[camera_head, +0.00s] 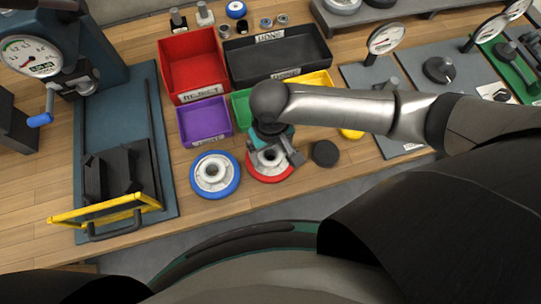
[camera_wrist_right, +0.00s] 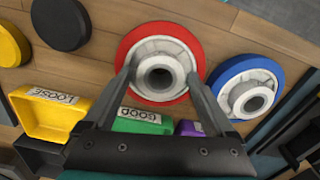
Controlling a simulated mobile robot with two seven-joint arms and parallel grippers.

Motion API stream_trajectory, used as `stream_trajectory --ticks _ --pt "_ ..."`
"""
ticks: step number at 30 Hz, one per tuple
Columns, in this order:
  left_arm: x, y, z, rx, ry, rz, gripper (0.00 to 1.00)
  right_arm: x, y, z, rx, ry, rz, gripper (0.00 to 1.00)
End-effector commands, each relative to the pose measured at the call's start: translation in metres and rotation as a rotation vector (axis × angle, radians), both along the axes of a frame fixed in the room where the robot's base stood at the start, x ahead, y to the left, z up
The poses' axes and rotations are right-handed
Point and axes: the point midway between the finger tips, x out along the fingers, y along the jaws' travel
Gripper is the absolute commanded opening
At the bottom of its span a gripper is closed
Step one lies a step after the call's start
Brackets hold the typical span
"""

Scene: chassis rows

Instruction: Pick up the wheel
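A wheel with a red rim and a pale grey hub (camera_head: 258,174) lies flat on the wooden bench, partly covered by my right gripper (camera_head: 281,152) in the head view. In the right wrist view the red wheel (camera_wrist_right: 136,48) lies in front of the gripper (camera_wrist_right: 160,76). Its two fingers are open and apart, one on each side of the hub. I cannot tell whether they touch it. A similar wheel with a blue rim (camera_head: 215,176) lies just left of the red one; it also shows in the wrist view (camera_wrist_right: 225,76). My left gripper is not in view.
A black disc (camera_head: 325,153) lies right of the red wheel. Behind are a purple bin (camera_head: 204,122), a red reject bin (camera_head: 192,65), a large black bin (camera_head: 278,52), and green and yellow bins. A yellow-handled fixture stands at left, dial gauges at right.

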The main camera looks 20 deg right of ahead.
Motion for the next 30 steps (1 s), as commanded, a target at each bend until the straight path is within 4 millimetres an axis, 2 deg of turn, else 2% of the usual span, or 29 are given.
stream_trajectory --ticks 2,23,30 --pt "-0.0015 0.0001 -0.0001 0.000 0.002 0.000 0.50 0.0000 0.0001 0.0002 0.000 0.000 0.000 0.80" --pt "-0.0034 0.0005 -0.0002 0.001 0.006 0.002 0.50 0.0001 -0.0002 0.0003 0.000 0.000 -0.001 0.01" --pt "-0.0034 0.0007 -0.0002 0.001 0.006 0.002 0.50 0.0007 0.0002 0.0009 0.000 -0.002 -0.001 0.00"
